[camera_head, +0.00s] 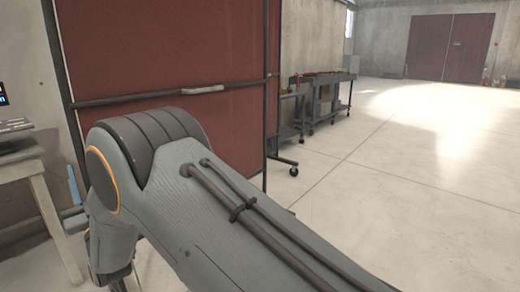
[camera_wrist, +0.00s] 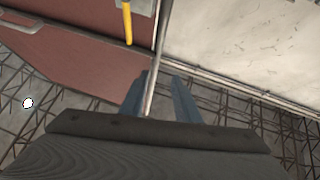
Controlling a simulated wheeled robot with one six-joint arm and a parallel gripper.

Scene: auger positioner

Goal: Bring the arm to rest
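My arm fills the middle and lower part of the head view, bent at a large joint on the left, with its far end turned down at the lower left. My gripper (camera_wrist: 160,86) shows in the wrist view as two blue-grey fingers standing apart. A thin pale pole runs through the gap between them in the picture; I cannot tell how near it is. I see nothing held. In the head view the fingers cannot be made out clearly.
A dark red panel (camera_head: 150,60) in a dark metal frame stands behind my arm. A table (camera_head: 45,205) is at the left edge. Dark wheeled carts (camera_head: 328,105) stand beyond the panel. Open floor (camera_head: 420,190) lies to the right. A yellow bar (camera_wrist: 127,22) shows in the wrist view.

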